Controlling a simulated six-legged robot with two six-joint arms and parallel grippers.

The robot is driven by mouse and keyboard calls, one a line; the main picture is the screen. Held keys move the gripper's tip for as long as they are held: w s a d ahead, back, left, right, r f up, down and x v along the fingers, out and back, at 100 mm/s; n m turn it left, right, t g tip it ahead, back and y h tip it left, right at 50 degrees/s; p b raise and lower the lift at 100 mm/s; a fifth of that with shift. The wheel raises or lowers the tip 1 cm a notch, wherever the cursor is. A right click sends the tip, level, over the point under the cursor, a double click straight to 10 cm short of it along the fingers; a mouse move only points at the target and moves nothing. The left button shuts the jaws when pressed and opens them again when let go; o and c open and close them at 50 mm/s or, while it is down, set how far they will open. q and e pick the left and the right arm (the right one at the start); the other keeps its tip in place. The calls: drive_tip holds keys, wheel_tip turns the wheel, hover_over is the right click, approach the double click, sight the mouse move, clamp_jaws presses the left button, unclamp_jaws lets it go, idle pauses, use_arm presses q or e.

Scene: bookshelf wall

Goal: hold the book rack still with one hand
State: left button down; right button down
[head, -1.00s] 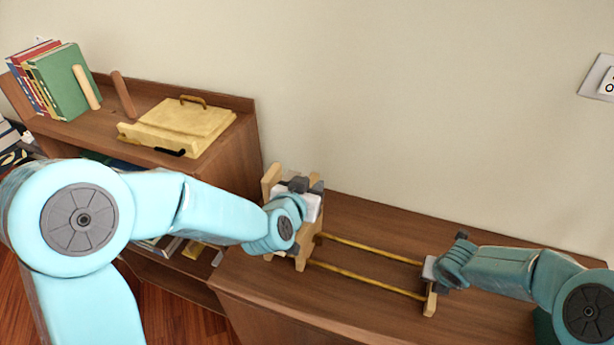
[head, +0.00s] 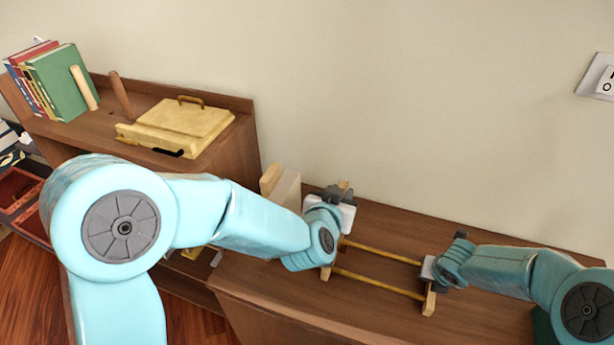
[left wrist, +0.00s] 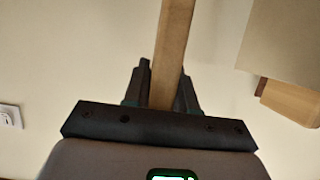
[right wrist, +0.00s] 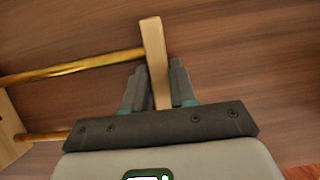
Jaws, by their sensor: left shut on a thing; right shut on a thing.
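The book rack has two brass-coloured rods (head: 378,285) and wooden uprights, and rests on the lower brown cabinet top. My left gripper (left wrist: 164,86) is shut on a wooden upright (left wrist: 174,40); its lower end shows in the head view (head: 325,273). My right gripper (right wrist: 157,84) is shut on the rack's right end piece (right wrist: 153,45), which also shows in the head view (head: 430,304). A pale block (head: 287,190) and a wooden piece (head: 270,178) stand left of my left gripper.
A higher brown cabinet (head: 228,118) stands at the left. It bears several books (head: 62,82), a wooden peg (head: 121,93) and a yellow box-like thing (head: 180,130) with a handle. A wall plate (head: 597,78) is at the right. The cabinet top behind the rods is clear.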

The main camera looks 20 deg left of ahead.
use_arm(q)
drive_tip(key=shift+d, duration=2.5)
drive_tip(key=c, duration=0.8)
unclamp_jaws()
drive_tip(key=shift+o, duration=0.2)
drive_tip(key=v, duration=1.2)
